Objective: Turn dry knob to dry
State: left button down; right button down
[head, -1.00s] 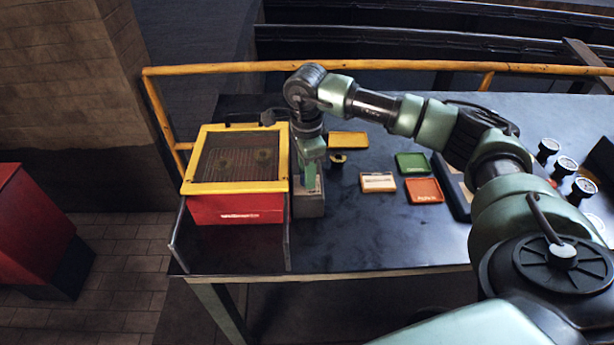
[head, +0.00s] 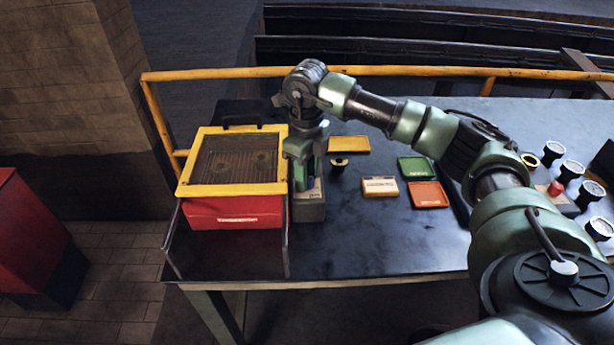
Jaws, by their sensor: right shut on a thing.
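My right gripper (head: 303,178) points down over a small grey control box (head: 309,211) on the table, just right of the red and yellow cabinet. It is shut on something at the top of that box. The dry knob itself is hidden by the gripper, so its setting cannot be read. The cabinet has a red front (head: 235,211) and a yellow-framed mesh lid (head: 232,188). My left gripper does not show.
The dark table (head: 380,250) holds a yellow tray (head: 349,144), a green tray (head: 416,167), an orange tray (head: 428,194) and a cream box (head: 380,186). Several gauges (head: 571,170) stand at the right. A yellow rail (head: 400,70) runs behind. The table front is clear.

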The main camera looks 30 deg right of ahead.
jog(key=shift+m, duration=0.9)
jog(key=c, duration=1.1)
grip_release()
jog(key=shift+o, duration=0.2)
jog(key=shift+r, duration=0.1)
notch_tip(320, 180, up, 8)
jog(key=shift+f+b, duration=0.15)
jog(key=shift+b, duration=0.7)
jog(key=shift+f, duration=0.1)
